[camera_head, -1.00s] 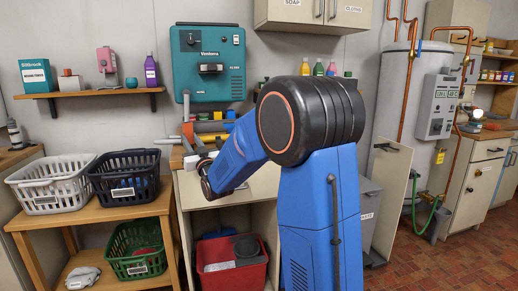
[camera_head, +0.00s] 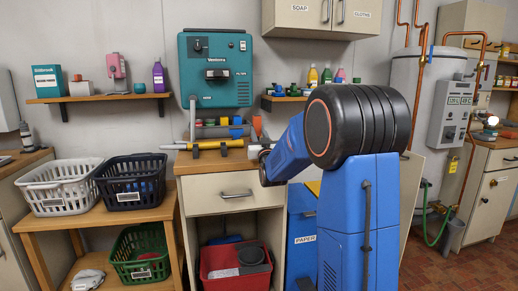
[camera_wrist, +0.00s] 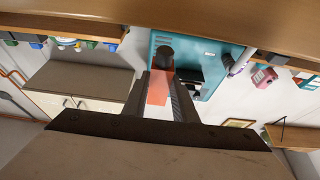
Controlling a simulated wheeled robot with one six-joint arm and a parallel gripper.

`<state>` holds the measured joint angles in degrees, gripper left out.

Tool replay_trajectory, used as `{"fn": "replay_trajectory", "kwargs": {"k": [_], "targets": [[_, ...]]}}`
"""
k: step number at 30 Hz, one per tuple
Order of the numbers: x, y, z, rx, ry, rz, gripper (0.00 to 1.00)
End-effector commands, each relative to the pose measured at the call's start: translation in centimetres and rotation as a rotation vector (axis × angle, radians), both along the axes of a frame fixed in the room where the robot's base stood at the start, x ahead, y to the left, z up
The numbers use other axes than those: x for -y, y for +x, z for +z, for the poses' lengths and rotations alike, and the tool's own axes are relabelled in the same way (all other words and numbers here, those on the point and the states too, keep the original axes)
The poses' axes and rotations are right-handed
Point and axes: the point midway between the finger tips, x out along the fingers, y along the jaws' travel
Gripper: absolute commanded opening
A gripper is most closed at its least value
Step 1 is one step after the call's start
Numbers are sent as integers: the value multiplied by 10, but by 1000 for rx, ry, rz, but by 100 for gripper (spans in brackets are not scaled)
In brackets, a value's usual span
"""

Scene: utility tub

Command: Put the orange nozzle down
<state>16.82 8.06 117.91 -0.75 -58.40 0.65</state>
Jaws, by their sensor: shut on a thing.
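The orange nozzle (camera_wrist: 160,88) is between the two fingers of my gripper (camera_wrist: 163,90) in the wrist view, with a dark round end showing beyond it. My gripper is shut on it. In the head view an orange-red piece (camera_head: 257,126), apparently the nozzle, stands up above the right part of the wooden counter. My gripper is largely hidden behind my blue forearm there. I cannot tell whether the nozzle touches the counter.
The wooden counter (camera_head: 205,164) carries a yellow tool (camera_head: 214,146) and grey pipes at its back. A teal filter box (camera_head: 215,70) hangs above. White (camera_head: 60,188) and black (camera_head: 131,183) baskets stand at left. The counter's front left is clear.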

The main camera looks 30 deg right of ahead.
Motion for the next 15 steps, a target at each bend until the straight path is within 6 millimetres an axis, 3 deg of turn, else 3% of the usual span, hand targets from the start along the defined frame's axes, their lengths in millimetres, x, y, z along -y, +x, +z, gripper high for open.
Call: {"fn": "replay_trajectory", "kwargs": {"k": [15], "targets": [[0, 1, -52, -3, 0, 1, 5]]}}
